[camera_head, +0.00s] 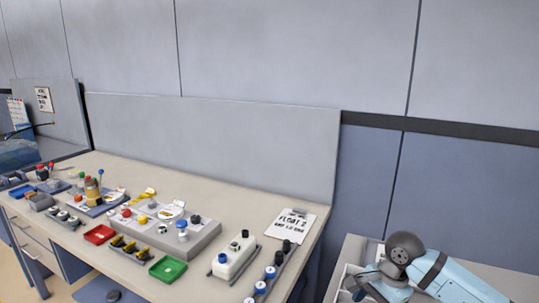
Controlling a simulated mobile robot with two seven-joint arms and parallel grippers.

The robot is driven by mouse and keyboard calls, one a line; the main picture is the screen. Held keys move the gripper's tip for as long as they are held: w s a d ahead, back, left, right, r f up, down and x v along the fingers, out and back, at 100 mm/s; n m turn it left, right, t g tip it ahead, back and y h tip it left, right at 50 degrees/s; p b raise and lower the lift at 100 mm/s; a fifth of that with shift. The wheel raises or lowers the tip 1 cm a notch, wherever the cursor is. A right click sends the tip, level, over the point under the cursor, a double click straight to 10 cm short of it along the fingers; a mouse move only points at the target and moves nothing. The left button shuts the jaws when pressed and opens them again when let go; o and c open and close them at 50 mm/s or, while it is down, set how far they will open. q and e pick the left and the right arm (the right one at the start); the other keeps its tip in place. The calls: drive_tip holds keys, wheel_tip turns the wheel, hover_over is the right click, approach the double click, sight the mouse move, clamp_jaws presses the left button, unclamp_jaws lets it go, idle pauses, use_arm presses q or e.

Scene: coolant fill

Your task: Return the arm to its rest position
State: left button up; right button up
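A light-blue arm with a round dark-grey joint, which looks like my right arm, shows at the lower right. It is bent at that joint, and its lower part runs out of the bottom of the picture. No gripper fingers can be made out on it. My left arm and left gripper do not show. I cannot see whether either gripper holds anything.
The long beige workbench (312,214) carries a red tray (99,235), a green tray (168,268), a grey block with coloured caps (200,238), a white container (233,257) and a clipboard (290,228). A pale side table (349,250) stands by the arm.

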drive_tip(key=s+a+m+g+y+p, duration=0.15)
drive_tip(key=s+a+m+y, duration=0.3)
drive_tip(key=a+y, duration=0.5)
drive_tip(key=s+a+r+m+t+y+p, duration=0.35)
drive_tip(key=a+r+m+t+y, duration=0.3)
drive_tip(key=m, duration=0.55)
drive_tip(key=s+d+f+m+t+h+p, duration=0.15)
drive_tip(key=d+m+t+h, duration=0.35)
drive_tip(key=m, duration=0.7)
drive_tip(key=d+f+m+t+h+p, duration=0.1)
drive_tip(key=f+m+t+h, duration=0.15)
drive_tip(key=m+t, duration=0.65)
use_arm(q)
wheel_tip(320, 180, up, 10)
drive_tip(key=p, duration=0.2)
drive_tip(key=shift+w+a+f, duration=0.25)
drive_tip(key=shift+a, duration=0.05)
use_arm(e)
drive_tip(key=s+d+f+m+g+h, duration=0.3)
drive_tip(key=s+f+m, duration=0.3)
drive_tip(key=m, duration=0.3)
drive_tip(key=s+d+f+m+g+h, duration=0.3)
drive_tip(key=s+f+m, duration=0.4)
drive_tip(key=m, duration=0.3)
drive_tip(key=shift+d+f+g+h, duration=0.25)
drive_tip(key=shift+f+g+h, duration=0.5)
drive_tip(key=shift+h, duration=0.3)
